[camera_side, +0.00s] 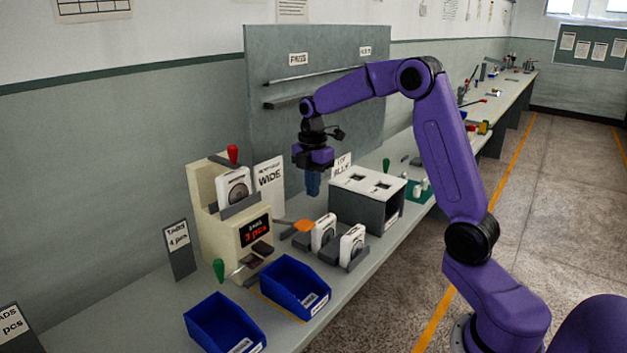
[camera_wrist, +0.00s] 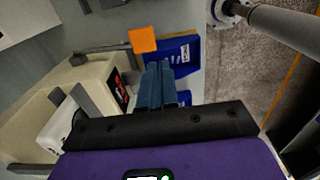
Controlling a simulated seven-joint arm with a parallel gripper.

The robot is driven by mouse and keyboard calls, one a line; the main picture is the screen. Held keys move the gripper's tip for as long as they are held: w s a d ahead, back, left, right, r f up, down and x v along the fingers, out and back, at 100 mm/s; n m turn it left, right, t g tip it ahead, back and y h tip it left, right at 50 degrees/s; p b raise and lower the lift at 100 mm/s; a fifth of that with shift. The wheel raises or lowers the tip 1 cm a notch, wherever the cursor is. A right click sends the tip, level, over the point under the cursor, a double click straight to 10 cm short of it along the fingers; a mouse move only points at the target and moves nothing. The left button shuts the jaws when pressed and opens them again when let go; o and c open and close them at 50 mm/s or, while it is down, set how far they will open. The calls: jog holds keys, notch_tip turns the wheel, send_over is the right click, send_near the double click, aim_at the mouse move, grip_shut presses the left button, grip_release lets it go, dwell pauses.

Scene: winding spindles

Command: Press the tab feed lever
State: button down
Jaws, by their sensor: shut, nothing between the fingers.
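No label reading tab feed lever can be made out. The cream machine (camera_side: 222,228) has a red-knobbed lever (camera_side: 233,154) on top and a green-knobbed lever (camera_side: 219,270) low at its front. A flat orange paddle (camera_side: 303,226) on a dark arm sits to its right; the paddle also shows in the wrist view (camera_wrist: 142,40), beyond my fingertips. My gripper (camera_side: 313,190) points down, shut and empty, in the air above the bench, right of the machine and apart from every lever. In the wrist view its blue fingers (camera_wrist: 157,72) lie together.
Two blue bins (camera_side: 295,287) stand at the bench's front edge. White spindle cards (camera_side: 323,232) stand in dark holders near the paddle. A grey box with a white slotted top (camera_side: 367,186) is right of my gripper. A WIDE sign (camera_side: 270,185) stands behind.

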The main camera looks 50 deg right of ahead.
jog(key=shift+s+r, duration=0.1)
jog(key=shift+r, duration=0.85)
jog(key=s+a+m, duration=0.3)
jog(key=s+a, duration=1.2)
jog(key=a, duration=0.1)
jog(key=s+a+f+m, duration=0.1)
jog(key=s+f+m, duration=0.1)
jog(key=s, duration=1.6)
jog(key=shift+a+f, duration=0.2)
jog(key=shift+f, duration=0.4)
dwell(0.6)
